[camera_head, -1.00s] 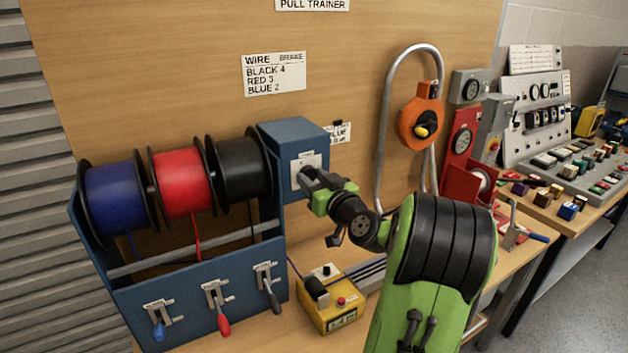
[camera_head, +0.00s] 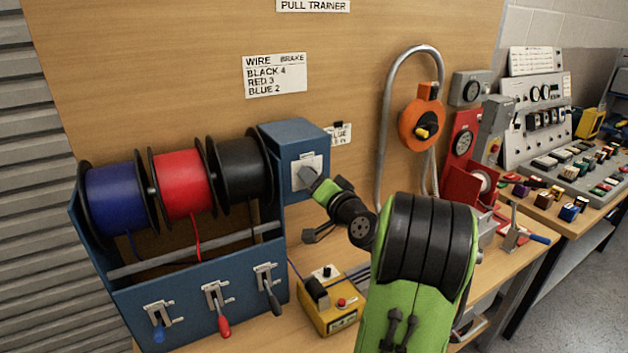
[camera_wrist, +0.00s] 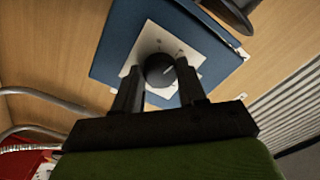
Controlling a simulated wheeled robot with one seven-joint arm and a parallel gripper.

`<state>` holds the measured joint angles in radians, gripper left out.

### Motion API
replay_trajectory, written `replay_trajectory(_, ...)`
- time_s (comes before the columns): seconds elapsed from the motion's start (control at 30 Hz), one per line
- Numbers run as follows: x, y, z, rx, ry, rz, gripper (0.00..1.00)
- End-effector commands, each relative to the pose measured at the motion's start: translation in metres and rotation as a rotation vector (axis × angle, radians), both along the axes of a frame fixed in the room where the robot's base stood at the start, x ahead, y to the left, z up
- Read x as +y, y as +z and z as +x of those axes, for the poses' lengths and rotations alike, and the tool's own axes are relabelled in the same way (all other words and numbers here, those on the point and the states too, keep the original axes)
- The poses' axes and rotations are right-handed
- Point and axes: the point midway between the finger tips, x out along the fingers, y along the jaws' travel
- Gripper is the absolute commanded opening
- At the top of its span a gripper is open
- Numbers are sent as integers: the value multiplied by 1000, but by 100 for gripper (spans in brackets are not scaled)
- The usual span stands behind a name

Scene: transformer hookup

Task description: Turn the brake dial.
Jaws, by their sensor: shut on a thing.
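The brake dial (camera_wrist: 158,70) is a dark round knob with a light pointer mark, on a white plate (camera_wrist: 190,52) on the blue box (camera_head: 296,133) at the right end of the spool rack. My gripper (camera_wrist: 158,82) is at the dial, with one finger on each side of it, shut on it. In the head view my gripper (camera_head: 308,178) reaches the plate from the right and hides most of the dial. A wall card (camera_head: 275,75) reads WIRE BRAKE, BLACK 4, RED 3, BLUE 2.
Blue (camera_head: 114,196), red (camera_head: 182,184) and black (camera_head: 242,165) wire spools sit left of the box. Several levers line the rack front. A yellow device (camera_head: 330,305) stands below my arm. An orange reel (camera_head: 422,122) and a curved pipe (camera_head: 384,120) are to the right.

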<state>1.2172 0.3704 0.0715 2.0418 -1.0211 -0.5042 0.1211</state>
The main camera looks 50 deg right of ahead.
Motion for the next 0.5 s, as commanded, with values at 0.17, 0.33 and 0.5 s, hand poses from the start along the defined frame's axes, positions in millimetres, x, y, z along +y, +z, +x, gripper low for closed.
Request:
replay_trajectory(0.17, 0, 1, 0, -49, -1, 162, 10)
replay_trajectory(0.33, 0, 1, 0, -96, 0, 316, 10)
replay_trajectory(0.5, 0, 1, 0, -146, -3, 469, 10)
